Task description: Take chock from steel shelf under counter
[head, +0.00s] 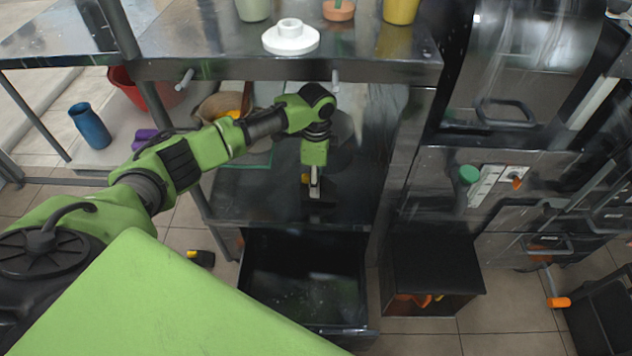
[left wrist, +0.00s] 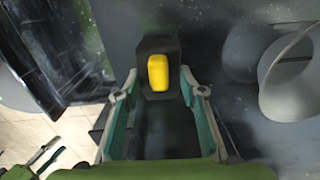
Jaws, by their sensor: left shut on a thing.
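My left gripper (head: 314,190) reaches under the counter, over the dark steel shelf (head: 250,188). In the left wrist view, my left gripper (left wrist: 160,98) has its two fingers on either side of the chock (left wrist: 146,46), a dark block with a yellow patch facing the camera. The gripper is shut on it. In the head view the chock is mostly hidden by the gripper, with a bit of dark and yellow showing. I cannot tell whether it touches the shelf. My right gripper is not in view.
The counter (head: 380,68) overhangs the arm, with a white ringed piece (head: 290,38) on it. Below the shelf a dark open drawer (head: 300,285) juts out. A black and yellow object (head: 201,258) lies on the floor. Round grey items (left wrist: 290,85) stand close right of the gripper.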

